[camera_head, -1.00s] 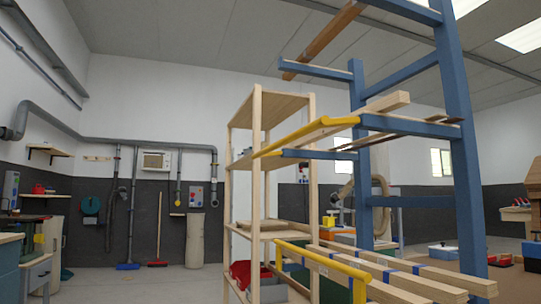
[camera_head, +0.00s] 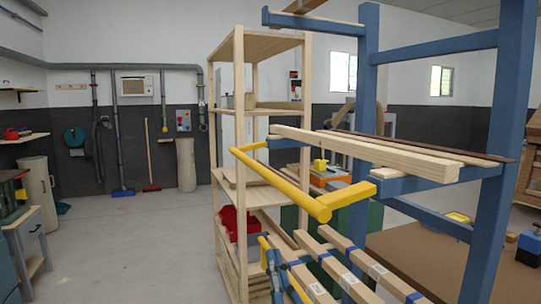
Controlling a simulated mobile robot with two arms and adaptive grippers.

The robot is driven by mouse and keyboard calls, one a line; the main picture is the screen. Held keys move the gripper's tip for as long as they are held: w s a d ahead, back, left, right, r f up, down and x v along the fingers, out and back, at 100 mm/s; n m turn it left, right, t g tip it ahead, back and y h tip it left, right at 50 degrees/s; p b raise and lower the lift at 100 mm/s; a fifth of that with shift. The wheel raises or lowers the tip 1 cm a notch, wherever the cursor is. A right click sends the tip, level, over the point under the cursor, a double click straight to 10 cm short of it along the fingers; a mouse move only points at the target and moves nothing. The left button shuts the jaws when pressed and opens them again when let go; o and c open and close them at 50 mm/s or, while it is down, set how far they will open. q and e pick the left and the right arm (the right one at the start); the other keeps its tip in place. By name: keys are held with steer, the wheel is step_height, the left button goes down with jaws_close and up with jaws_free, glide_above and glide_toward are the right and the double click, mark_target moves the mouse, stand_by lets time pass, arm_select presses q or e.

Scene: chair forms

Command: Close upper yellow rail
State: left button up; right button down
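The upper yellow rail (camera_head: 275,180) runs along the left side of the blue rack (camera_head: 366,95). It is a long bar with a short yellow leg at each end. The near leg meets the tip of a blue rack arm (camera_head: 415,184), and the far leg reaches toward another arm behind. The long bar stands out to the left, apart from the arm tips. A pale wooden beam (camera_head: 370,150) lies across the arms, right of the rail. A lower yellow rail (camera_head: 298,287) shows partly at the bottom. I make out neither of my grippers.
A wooden shelf unit (camera_head: 239,120) stands close behind and left of the rails. Several beams with blue bands (camera_head: 345,278) lie on the lower level. A workbench (camera_head: 28,235) is at the far left. The floor (camera_head: 140,235) between bench and shelf is clear.

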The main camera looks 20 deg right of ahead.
arm_select(q)
steer(key=s+r+g+p, duration=0.1)
steer(key=s+r+p, duration=0.4)
steer(key=r+p, duration=0.2)
steer(key=shift+a+r, duration=0.2)
steer(key=shift+a, duration=0.2)
arm_select(e)
steer(key=w+r+m, duration=0.1)
steer(key=w+r, duration=0.7)
steer(key=r, duration=0.4)
steer(key=shift+w+d, duration=0.25)
steer(key=shift+d, duration=0.1)
arm_select(q)
steer(key=shift+w, duration=0.1)
arm_select(e)
steer(key=shift+w, duration=0.1)
arm_select(q)
steer(key=shift+a, duration=0.15)
arm_select(e)
steer(key=shift+r+m+h, duration=0.2)
steer(key=shift+m+h, duration=0.2)
steer(key=shift+m, duration=0.3)
